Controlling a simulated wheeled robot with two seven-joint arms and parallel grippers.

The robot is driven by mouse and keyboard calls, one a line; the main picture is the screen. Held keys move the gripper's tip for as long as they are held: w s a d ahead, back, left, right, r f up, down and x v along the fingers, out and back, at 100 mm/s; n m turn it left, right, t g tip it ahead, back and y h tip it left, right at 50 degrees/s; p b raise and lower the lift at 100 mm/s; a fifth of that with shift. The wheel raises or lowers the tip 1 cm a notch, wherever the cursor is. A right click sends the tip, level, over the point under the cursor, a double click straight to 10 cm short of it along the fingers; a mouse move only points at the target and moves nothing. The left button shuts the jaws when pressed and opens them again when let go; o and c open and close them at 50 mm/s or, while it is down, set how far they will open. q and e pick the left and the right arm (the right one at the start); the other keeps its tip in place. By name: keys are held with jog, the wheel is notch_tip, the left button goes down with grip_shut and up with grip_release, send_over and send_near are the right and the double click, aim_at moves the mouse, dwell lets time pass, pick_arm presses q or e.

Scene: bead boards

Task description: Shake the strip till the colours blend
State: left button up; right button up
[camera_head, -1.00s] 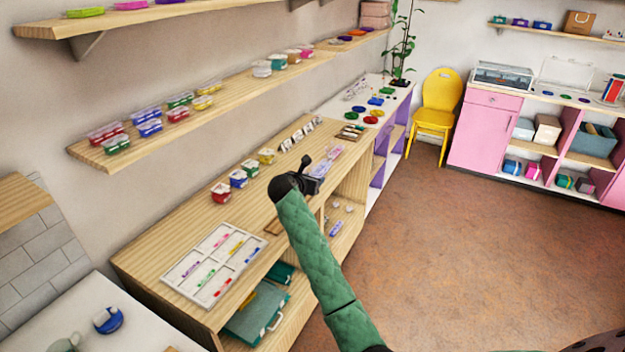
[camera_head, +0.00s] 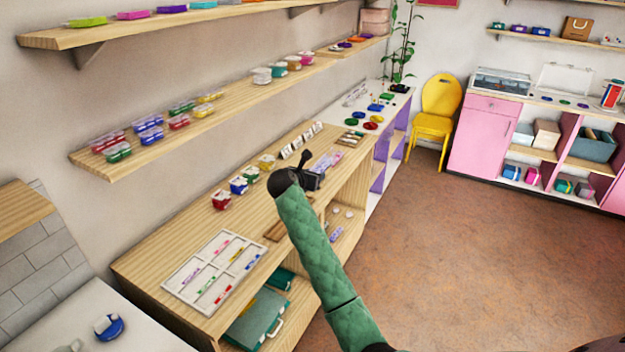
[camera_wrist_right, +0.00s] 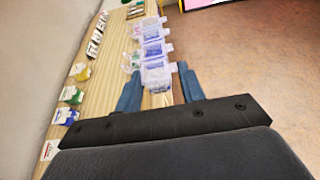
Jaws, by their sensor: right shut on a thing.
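My right gripper (camera_head: 307,172) reaches over the wooden shelf unit on a green padded arm in the head view. In the right wrist view its two blue fingers (camera_wrist_right: 158,82) close on either side of a clear lidded strip (camera_wrist_right: 153,50) of small compartments in a row. The compartments hold purple, blue and pale contents, but the single beads are too small to tell. In the head view the strip (camera_head: 325,161) shows as a pale lilac shape beyond the gripper, partly hidden by it. My left gripper is out of view.
Small lidded tubs (camera_head: 238,185) line the shelf top (camera_head: 150,262) left of the arm. A white divided tray (camera_head: 213,270) with coloured pieces lies nearer. A wall shelf (camera_head: 90,163) with more boxes runs above. The floor to the right is open.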

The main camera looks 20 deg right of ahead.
notch_tip(320, 180, up, 2)
jog(key=shift+r, duration=0.1)
notch_tip(320, 180, down, 5)
notch_tip(320, 180, up, 5)
jog(key=shift+f, duration=0.1)
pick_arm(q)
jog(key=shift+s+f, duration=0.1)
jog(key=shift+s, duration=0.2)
pick_arm(e)
notch_tip(320, 180, down, 6)
jog(key=shift+s+r, duration=0.1)
jog(key=shift+r, duration=0.1)
